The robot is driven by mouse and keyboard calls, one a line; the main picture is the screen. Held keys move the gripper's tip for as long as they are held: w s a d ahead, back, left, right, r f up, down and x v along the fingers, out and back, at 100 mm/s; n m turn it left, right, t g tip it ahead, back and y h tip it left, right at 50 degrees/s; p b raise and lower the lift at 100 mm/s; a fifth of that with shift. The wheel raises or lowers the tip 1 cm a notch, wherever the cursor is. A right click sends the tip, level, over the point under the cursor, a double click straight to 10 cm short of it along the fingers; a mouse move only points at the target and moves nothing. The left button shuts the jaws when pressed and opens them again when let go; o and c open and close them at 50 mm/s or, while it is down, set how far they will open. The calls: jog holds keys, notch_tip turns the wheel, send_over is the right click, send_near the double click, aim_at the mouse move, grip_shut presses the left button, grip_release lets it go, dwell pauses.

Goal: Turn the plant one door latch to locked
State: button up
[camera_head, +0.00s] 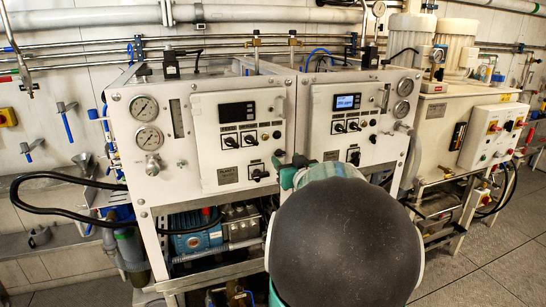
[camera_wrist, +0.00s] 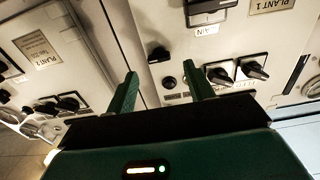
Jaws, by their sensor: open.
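The plant one cabinet door (camera_head: 207,130) is the left white panel in the head view; its PLANT 1 plate (camera_wrist: 272,5) shows at the top right of the wrist view, upside down. A small black knob (camera_wrist: 158,53) by the door's edge looks like the door latch. Its locked or unlocked position cannot be told. My gripper (camera_wrist: 162,73) is open and empty, its two green fingers apart, pointing at the panel. The knob appears between and just beyond the fingertips, with no contact visible. In the head view my arm hides most of the gripper.
A round black button (camera_wrist: 169,82) and two rotary switches (camera_wrist: 235,73) sit close to the fingers. A larger black main switch (camera_wrist: 208,10) is beside the PLANT 1 plate. The plant two panel (camera_head: 340,120) adjoins on the right. Pumps and pipes (camera_head: 210,230) fill the space below.

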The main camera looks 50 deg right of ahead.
aim_at(281, 154)
jog(key=shift+x, duration=1.75)
jog(key=shift+c, duration=0.4)
jog(key=c, duration=0.9)
